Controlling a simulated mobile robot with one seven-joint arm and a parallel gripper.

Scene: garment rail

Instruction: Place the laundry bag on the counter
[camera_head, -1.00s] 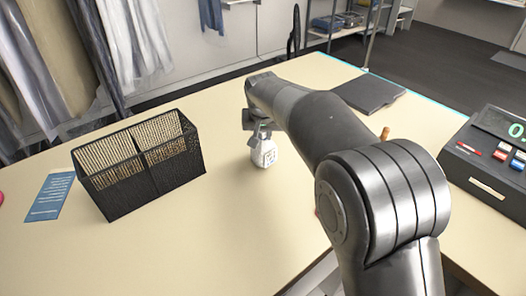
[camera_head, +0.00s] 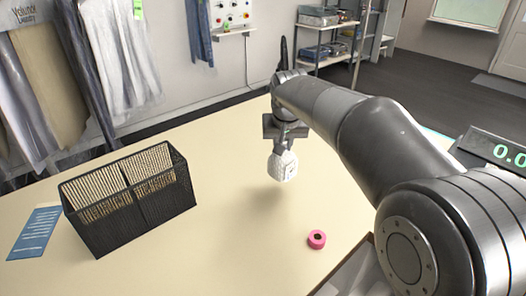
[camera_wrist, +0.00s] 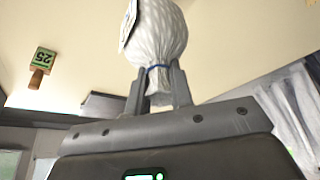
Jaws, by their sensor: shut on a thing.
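The laundry bag (camera_head: 283,166) is small, white and textured, with a printed label on one side. My gripper (camera_head: 285,141) is shut on its gathered neck, and the bag hangs below the fingers. In the wrist view the bag (camera_wrist: 158,38) shows a blue tie between the two fingers of my gripper (camera_wrist: 158,88). The cream counter (camera_head: 225,240) lies under it. A soft shadow on the counter beneath the bag suggests a gap; its size is hard to tell.
A black mesh basket with dividers (camera_head: 130,200) stands on the counter at left, beside a blue printed card (camera_head: 35,232). A register (camera_head: 490,152) is at right. Counter between basket and bag is clear.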

